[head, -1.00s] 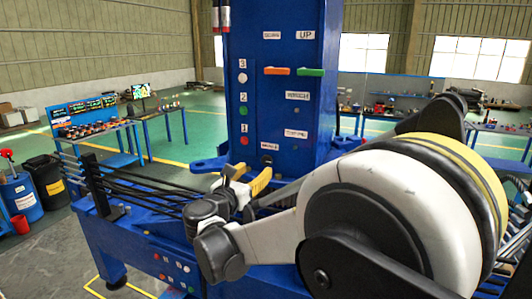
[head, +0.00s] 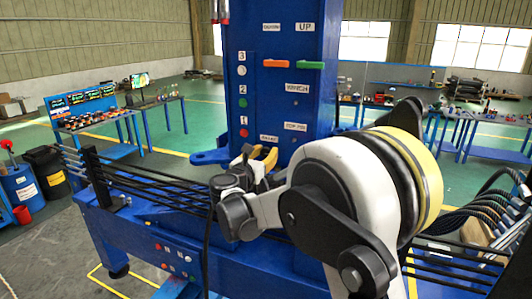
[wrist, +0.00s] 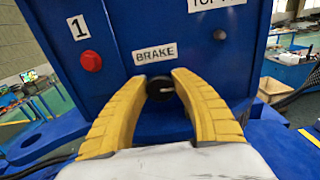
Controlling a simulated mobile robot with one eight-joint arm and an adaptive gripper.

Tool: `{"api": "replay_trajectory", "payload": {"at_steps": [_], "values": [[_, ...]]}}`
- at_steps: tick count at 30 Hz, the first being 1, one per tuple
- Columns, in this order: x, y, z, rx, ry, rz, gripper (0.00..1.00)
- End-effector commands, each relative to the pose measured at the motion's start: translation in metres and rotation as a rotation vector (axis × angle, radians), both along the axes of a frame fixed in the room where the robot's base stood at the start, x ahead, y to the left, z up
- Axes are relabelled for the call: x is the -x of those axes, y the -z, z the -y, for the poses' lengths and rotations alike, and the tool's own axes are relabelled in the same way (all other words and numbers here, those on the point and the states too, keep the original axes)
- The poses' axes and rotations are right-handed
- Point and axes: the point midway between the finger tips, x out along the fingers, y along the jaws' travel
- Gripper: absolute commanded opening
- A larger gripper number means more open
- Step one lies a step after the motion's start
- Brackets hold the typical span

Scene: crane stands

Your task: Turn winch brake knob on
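The brake knob (wrist: 160,88) is a small dark round knob on the blue column (wrist: 225,60), just below the white BRAKE label (wrist: 155,53). My gripper (wrist: 165,77) has yellow fingers, spread apart, with their tips on either side of the knob in the wrist view. I cannot tell whether they touch it. In the head view my gripper (head: 265,155) is at the foot of the column, just below the BRAKE label (head: 269,138), and hides the knob.
Red, green and white buttons (head: 243,102) line the column's left side. An orange lever (head: 276,63) and a green lever (head: 311,65) are higher up. Black cables (head: 140,185) run along the blue base at left. Workbenches stand well behind.

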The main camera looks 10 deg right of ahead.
Motion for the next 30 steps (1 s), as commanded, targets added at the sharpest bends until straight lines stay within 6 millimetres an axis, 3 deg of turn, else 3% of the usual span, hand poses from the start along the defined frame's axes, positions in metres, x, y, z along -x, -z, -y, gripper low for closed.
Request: {"api": "replay_trajectory", "payload": {"at_steps": [14,30], "values": [[0.0004,0.0012,0.0002,-0.054,0.0,0.039,0.01],[0.0013,0.0032,0.0015,-0.417,0.0,0.303,0.01]]}}
